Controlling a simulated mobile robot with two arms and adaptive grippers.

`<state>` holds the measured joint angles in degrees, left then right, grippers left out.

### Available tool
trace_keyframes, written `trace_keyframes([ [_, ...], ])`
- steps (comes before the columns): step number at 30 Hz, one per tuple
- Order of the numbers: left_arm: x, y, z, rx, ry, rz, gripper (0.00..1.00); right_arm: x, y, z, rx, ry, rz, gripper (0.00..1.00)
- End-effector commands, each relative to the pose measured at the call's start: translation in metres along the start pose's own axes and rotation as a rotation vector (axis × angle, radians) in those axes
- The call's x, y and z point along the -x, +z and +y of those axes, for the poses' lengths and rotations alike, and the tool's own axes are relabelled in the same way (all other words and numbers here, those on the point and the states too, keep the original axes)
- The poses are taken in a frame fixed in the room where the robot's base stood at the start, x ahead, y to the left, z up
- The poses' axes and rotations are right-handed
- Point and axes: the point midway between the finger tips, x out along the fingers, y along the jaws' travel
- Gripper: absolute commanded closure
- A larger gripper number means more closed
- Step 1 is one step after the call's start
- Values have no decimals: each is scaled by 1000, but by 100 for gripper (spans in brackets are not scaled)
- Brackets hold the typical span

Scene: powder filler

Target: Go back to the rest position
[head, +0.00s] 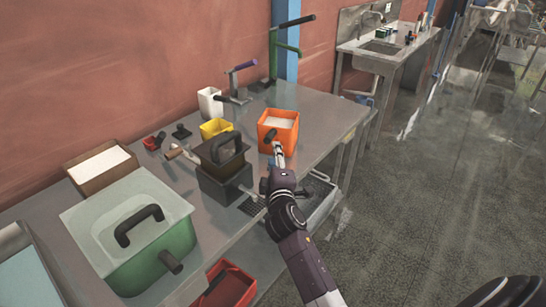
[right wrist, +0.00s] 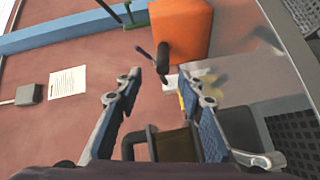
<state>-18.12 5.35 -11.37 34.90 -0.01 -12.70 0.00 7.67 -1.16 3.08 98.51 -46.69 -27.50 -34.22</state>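My right gripper (head: 279,158) is at the front of the orange box (head: 290,132), which holds white powder and stands on the metal bench (head: 325,120). In the right wrist view the gripper's two fingers (right wrist: 166,100) stand apart with nothing between them. The orange box (right wrist: 182,30) and its dark handle (right wrist: 162,58) show beyond the fingertips, apart from them. My left gripper is not in view.
Left of the gripper stand a dark grey box (head: 222,180), a yellow container (head: 215,128) and a green lidded bin (head: 130,235). A purple-handled press (head: 238,82) and a green press (head: 285,50) stand behind. The floor (head: 440,200) at right is clear.

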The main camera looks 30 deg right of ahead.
Motion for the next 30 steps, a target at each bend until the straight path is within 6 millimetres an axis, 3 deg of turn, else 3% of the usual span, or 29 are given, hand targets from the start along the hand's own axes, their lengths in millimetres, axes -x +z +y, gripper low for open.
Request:
trace_keyframes([
  [9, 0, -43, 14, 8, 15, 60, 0, 0, 0, 0, 0, 0, 0, 64],
  [13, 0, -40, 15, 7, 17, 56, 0, 3, 3, -3, -12, -10, -6, 64],
  [16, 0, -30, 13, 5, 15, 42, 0, 19, 17, -21, -81, -67, -41, 64],
  [20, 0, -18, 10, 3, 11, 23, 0, 71, 49, -68, -274, -237, -142, 64],
  [22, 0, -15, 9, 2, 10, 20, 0, 112, 63, -98, -395, -361, -211, 64],
  [25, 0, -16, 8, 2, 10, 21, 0, 176, 74, -136, -540, -538, -309, 64],
  [30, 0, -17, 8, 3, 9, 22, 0, 260, 77, -171, -674, -759, -435, 64],
])
